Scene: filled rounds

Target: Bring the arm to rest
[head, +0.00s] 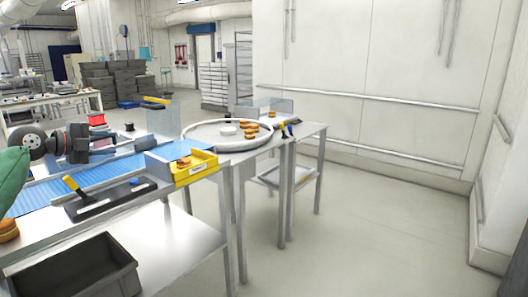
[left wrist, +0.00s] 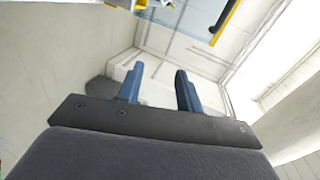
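My left gripper (head: 102,146) is at the left of the head view, above the blue conveyor belt, small and partly hard to make out there. In the left wrist view its two blue fingers (left wrist: 159,90) stand apart with a clear gap and nothing between them. Pale floor and wall show beyond the fingertips. My right gripper is in neither view.
A blue belt (head: 40,196) runs along the near table. A yellow bin (head: 194,173) with a round item, a black tray (head: 108,200) and a grey crate (head: 77,271) stand around it. A round tray (head: 199,139) holds filled rounds (head: 250,132). Floor at right is clear.

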